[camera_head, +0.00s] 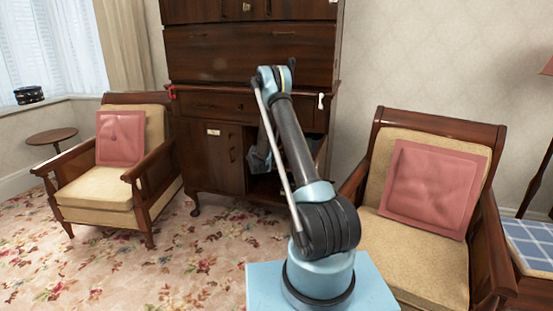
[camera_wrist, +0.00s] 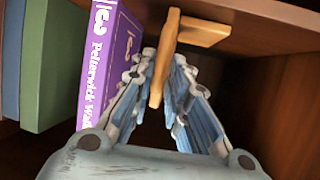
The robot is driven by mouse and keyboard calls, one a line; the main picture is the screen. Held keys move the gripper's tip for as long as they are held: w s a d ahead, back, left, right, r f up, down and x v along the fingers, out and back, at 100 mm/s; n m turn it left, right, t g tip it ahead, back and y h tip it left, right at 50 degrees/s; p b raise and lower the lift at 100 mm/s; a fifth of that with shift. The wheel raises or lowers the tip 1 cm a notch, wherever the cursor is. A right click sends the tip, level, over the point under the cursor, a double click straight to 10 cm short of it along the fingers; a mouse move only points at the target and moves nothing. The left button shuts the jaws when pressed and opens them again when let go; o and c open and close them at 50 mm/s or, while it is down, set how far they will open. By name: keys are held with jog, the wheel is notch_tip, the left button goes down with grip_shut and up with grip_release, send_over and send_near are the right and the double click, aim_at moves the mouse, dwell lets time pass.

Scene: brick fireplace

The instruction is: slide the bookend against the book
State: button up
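The bookend (camera_wrist: 158,80) is a light wooden piece with an upright plate and a flat foot, near the top middle of the wrist view. My gripper (camera_wrist: 166,62) has one finger on each side of the plate, and the fingertips close in on it. The purple book (camera_wrist: 105,60), with white lettering on its spine, stands to the left of the bookend. My left finger lies between the book and the plate, and a narrow gap shows there.
A green book (camera_wrist: 50,65) and a blue one stand left of the purple book. A brown wooden board (camera_wrist: 265,22) runs along the top of the wrist view. Dark open space lies right of my gripper. Armchairs (camera_head: 110,165) flank the dark wooden cabinet (camera_head: 205,160) in the head view.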

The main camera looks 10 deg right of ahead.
jog(key=shift+s+d, duration=0.3)
jog(key=shift+d, duration=0.3)
jog(key=shift+s+d, duration=0.25)
jog(key=shift+d, duration=0.4)
jog(key=shift+s+d, duration=0.3)
jog(key=shift+d, duration=0.3)
grip_shut()
jog(key=o, duration=0.7)
grip_release()
jog(key=shift+c, duration=0.2)
jog(key=shift+a, duration=0.1)
jog(key=v, duration=1.2)
jog(key=shift+f, duration=0.1)
